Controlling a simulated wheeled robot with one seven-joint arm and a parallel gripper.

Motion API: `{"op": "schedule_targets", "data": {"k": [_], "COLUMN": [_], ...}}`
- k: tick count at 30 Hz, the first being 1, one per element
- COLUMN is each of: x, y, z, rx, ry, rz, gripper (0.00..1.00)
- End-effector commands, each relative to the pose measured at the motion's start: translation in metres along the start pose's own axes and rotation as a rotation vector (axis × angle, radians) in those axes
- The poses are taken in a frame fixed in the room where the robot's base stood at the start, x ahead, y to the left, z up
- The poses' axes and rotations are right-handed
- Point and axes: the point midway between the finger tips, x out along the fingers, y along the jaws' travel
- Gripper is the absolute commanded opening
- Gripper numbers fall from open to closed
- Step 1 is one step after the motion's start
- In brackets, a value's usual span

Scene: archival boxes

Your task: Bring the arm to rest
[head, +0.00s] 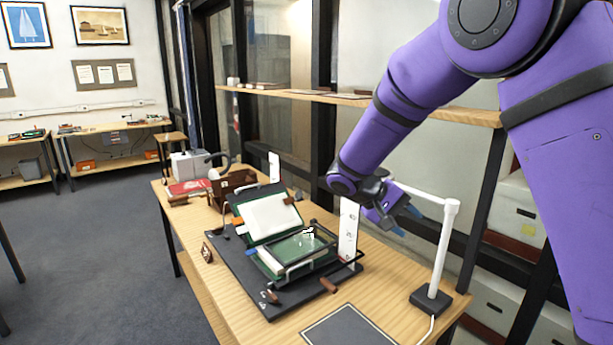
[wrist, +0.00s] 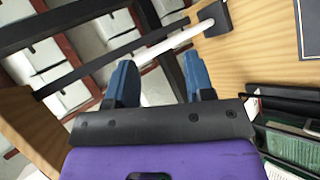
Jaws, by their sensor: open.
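My purple arm reaches in from the right in the head view. My gripper (head: 408,221) is above the right part of the wooden table, between a white card stand and a white lamp post. In the wrist view my gripper (wrist: 160,82) shows two blue fingers spread apart with nothing between them. Below and left of it in the head view, an open book (head: 270,219) lies on a black cradle (head: 262,291). A framed glass plate (head: 300,243) lies over the book's near page.
A white lamp (head: 440,250) stands close to the right of my gripper; its arm passes behind the fingers. A grey mat (head: 348,328) lies at the table's front. A wooden shelf (head: 290,95) runs behind. Archival boxes (head: 510,215) fill shelves at right. A red book (head: 190,187) lies at the far end.

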Motion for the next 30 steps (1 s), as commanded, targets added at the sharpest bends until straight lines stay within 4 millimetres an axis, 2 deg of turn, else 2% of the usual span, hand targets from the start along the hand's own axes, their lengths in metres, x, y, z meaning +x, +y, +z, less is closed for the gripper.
{"op": "schedule_targets", "data": {"k": [1,6,15,24,30], "x": [-0.001,-0.002,-0.005,-0.01,-0.014], "y": [0.015,0.051,0.098,0.126,0.134], "z": [0.012,0.05,0.122,0.197,0.246], "rx": [0.01,0.03,0.073,0.133,0.181], "ry": [-0.003,-0.003,0.048,0.154,0.251], "rz": [-0.048,-0.198,-0.436,-0.631,-0.731], "gripper": [0.48,0.48,0.48,0.48,0.48]}}
